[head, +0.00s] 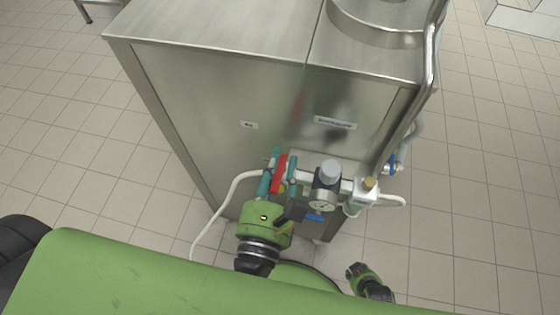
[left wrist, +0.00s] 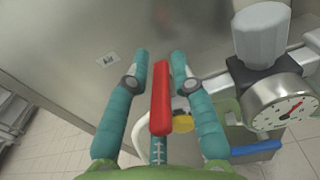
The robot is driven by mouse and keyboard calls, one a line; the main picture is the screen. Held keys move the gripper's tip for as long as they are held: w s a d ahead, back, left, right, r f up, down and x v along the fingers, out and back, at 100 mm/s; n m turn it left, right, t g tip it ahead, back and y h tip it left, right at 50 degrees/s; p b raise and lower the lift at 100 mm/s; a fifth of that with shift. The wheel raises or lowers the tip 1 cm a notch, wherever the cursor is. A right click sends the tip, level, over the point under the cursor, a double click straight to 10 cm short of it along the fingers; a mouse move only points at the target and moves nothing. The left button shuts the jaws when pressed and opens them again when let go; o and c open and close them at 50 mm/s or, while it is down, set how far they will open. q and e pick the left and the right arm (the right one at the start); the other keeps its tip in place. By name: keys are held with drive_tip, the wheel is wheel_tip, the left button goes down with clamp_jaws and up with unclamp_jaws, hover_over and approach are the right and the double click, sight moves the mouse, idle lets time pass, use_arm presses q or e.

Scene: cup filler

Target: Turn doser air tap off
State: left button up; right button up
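The red tap handle (head: 279,174) is on the air line on the front of the steel machine. It also shows in the left wrist view (left wrist: 160,98), as a long upright red lever with a yellow part beside its lower end. My left gripper (head: 283,158) has its teal fingers on either side of the lever. In the left wrist view the fingertips (left wrist: 160,68) stand apart, with a visible gap between the lever and each of them. Contact lower down, behind the lever, cannot be told. My right gripper's fingers do not show.
Right beside the tap are a grey-capped regulator (head: 329,174) with a round gauge (head: 322,201) and a fitting with a brass-coloured knob (head: 369,184). A white hose (head: 212,222) loops down on the left. The steel cabinet (head: 220,90) stands close behind. Tiled floor is open on both sides.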

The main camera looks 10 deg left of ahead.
sight(273, 193)
use_arm(q)
drive_tip(key=s, duration=0.7)
drive_tip(key=shift+s+a, duration=0.1)
drive_tip(key=shift+s, duration=0.05)
idle(0.3)
